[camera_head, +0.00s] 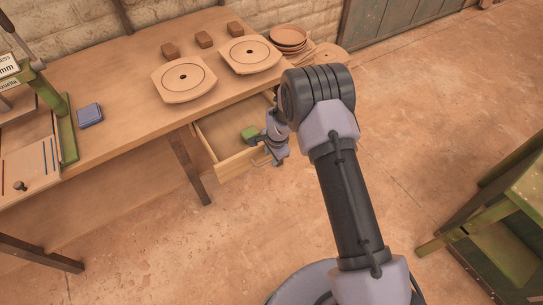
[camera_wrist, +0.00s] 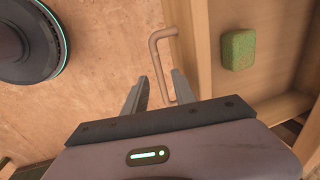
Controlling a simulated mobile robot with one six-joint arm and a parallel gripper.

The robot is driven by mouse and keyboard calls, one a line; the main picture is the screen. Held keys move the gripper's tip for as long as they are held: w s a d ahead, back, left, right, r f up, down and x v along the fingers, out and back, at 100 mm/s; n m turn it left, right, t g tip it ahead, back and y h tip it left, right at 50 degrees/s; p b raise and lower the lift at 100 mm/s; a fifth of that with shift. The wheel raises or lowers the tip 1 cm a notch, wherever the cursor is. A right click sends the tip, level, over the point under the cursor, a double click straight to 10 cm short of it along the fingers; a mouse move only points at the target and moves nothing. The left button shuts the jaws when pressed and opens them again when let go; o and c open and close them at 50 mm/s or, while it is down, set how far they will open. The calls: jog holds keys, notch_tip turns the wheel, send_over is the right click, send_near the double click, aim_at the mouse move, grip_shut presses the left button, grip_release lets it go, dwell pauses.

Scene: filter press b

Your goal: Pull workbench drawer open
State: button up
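The workbench drawer (camera_head: 236,164) is pulled out from under the bench top, with its inside showing. In the wrist view the drawer's front panel (camera_wrist: 194,50) runs down the picture, with a bent, light brown bar handle (camera_wrist: 157,62) on its left side. My gripper (camera_wrist: 160,76) is at the handle, its two fingers apart. The lower part of the bar lies between the fingers, with no clear contact visible. The right finger is between the bar and the panel. In the head view my gripper (camera_head: 277,152) is at the drawer's front right, partly hidden by my arm.
A green sponge (camera_head: 250,132) lies in the drawer. A green stand (camera_head: 510,210) is at the right. Floor before the drawer is clear.

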notch_tip(320, 180, up, 16)
jog(key=s+d+p, duration=0.1)
jog(key=s+p, duration=0.1)
jog(key=p, duration=0.2)
jog(key=shift+s+d+r+p, duration=0.2)
jog(key=shift+s+d+p, duration=0.15)
jog(key=shift+d, duration=0.05)
jog(key=s+d+r+n+t+b, duration=0.1)
jog(key=s+d+r, duration=0.2)
jog(key=r, duration=0.6)
jog(key=s+d+r+n+t+b, duration=0.1)
jog(key=s+d+r, duration=0.15)
jog(key=r, duration=0.55)
jog(key=s+d+r+n+b, duration=0.1)
jog(key=s+r, duration=0.2)
jog(key=s, duration=0.4)
jog(key=s+d+r+n+t, duration=0.1)
jog(key=s+d+r+n, duration=0.1)
jog(key=s, duration=0.6)
jog(key=s+d+r+n+t+b, duration=0.1)
jog(key=s+r, duration=0.2)
jog(key=s, duration=0.4)
jog(key=shift+s+d+r+n+y+b, duration=0.25)
jog(key=shift+s+r+n+y+b, duration=0.05)
jog(key=shift+s+n+y, duration=0.1)
